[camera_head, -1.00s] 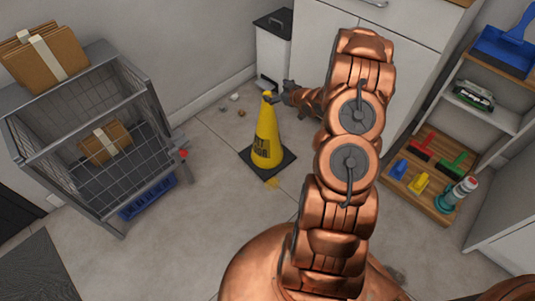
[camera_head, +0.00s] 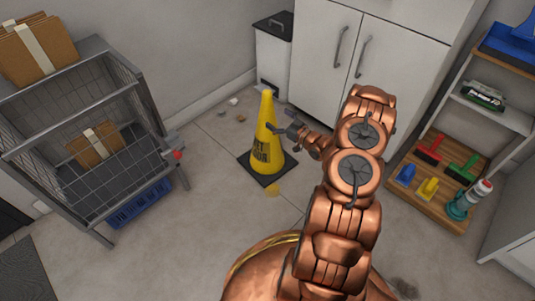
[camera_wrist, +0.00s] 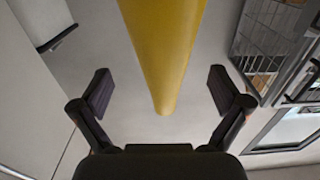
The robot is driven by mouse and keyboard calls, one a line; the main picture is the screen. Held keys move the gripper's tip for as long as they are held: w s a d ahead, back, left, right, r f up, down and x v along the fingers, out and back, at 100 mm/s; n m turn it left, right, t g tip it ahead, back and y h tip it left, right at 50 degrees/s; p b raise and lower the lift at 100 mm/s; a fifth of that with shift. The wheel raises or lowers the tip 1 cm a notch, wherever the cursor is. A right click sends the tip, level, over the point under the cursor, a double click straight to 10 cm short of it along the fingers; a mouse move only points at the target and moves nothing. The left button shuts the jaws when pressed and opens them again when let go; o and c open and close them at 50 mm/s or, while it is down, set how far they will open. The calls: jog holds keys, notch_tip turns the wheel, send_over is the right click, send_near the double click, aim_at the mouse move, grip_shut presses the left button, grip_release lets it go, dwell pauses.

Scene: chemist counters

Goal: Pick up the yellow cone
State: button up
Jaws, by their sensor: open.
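The yellow cone (camera_head: 267,135) stands upright on its dark square base on the floor, with dark lettering on its front. My gripper (camera_head: 275,129) is beside the cone's upper half, on its right side in the head view. In the wrist view the cone (camera_wrist: 164,55) comes down from the top edge, its narrow end between the two fingers. My gripper (camera_wrist: 158,92) is open there, one finger on each side, with gaps between the fingers and the cone. Whether the head view's near finger touches the cone I cannot tell.
A grey wire cart (camera_head: 92,190) with cardboard boxes stands at the left. A white bin (camera_head: 273,58) and white cabinet (camera_head: 385,50) are behind. A shelf with brushes and a bottle (camera_head: 467,198) is at the right. Small debris (camera_head: 233,101) lies near the wall.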

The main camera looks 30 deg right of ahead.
aim_at(273, 118)
jog(key=x, duration=0.1)
jog(key=b+x, duration=0.2)
jog(key=x, duration=0.1)
jog(key=shift+a+f, duration=0.3)
jog(key=shift+w+r+b, duration=0.15)
jog(key=shift+w+b, duration=0.2)
jog(key=shift+w, duration=0.25)
jog(key=shift+a, duration=0.1)
jog(key=c, duration=1.8)
grip_shut()
jog(key=shift+r, duration=0.15)
